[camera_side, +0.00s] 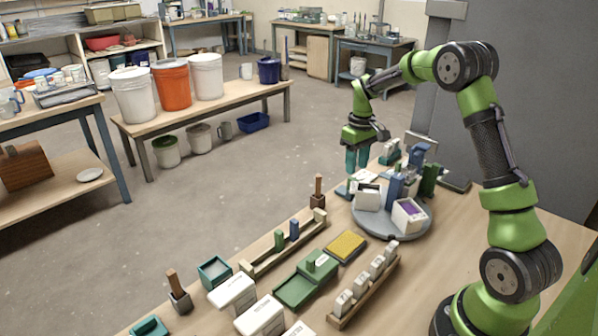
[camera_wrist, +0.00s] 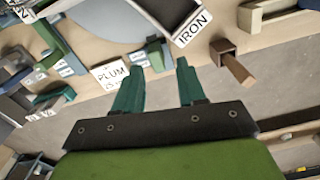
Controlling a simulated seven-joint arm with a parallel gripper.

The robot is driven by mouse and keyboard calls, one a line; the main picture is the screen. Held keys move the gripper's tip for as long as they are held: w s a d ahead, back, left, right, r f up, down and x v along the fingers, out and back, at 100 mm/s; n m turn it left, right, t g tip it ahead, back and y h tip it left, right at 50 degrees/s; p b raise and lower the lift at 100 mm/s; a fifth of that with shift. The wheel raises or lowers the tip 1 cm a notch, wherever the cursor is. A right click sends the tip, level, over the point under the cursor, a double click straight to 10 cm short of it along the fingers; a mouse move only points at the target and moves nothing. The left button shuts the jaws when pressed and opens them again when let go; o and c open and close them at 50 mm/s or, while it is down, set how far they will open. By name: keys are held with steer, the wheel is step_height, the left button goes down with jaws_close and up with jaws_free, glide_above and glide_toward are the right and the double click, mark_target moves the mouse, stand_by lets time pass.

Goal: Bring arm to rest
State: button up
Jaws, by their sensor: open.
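My gripper (camera_side: 357,158) is at the end of my green and black arm, above the far edge of the workbench, behind the round grey turntable. In the wrist view its two teal fingers (camera_wrist: 160,72) stand apart with nothing held between them. A white card reading PLUM (camera_wrist: 110,76) shows just left of the fingers, and a white box face reading IRON (camera_wrist: 191,27) shows beyond them. Whether the fingertips touch anything below cannot be told.
The grey turntable (camera_side: 385,231) holds white boxes and blue and green pieces. A wooden-handled stamp (camera_side: 318,190), a yellow pad (camera_side: 346,246), a green tray (camera_side: 292,291) and a wooden rack (camera_side: 345,318) stand nearer. Open floor lies left of the workbench; buckets (camera_side: 171,84) stand on a far bench.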

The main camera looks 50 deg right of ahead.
steer(key=s+a+r+t, duration=0.2)
steer(key=s+a+r, duration=0.2)
steer(key=s+a, duration=0.2)
steer(key=s+a+r+m+t+y, duration=0.1)
steer(key=s+a+r, duration=0.4)
steer(key=a, duration=0.5)
steer(key=s+a+r+m+t, duration=0.1)
steer(key=s+a+r+t, duration=0.3)
steer(key=s+a, duration=0.4)
steer(key=shift+s+a+r+y, duration=0.25)
steer(key=shift+r+y, duration=0.15)
steer(key=shift+r, duration=0.3)
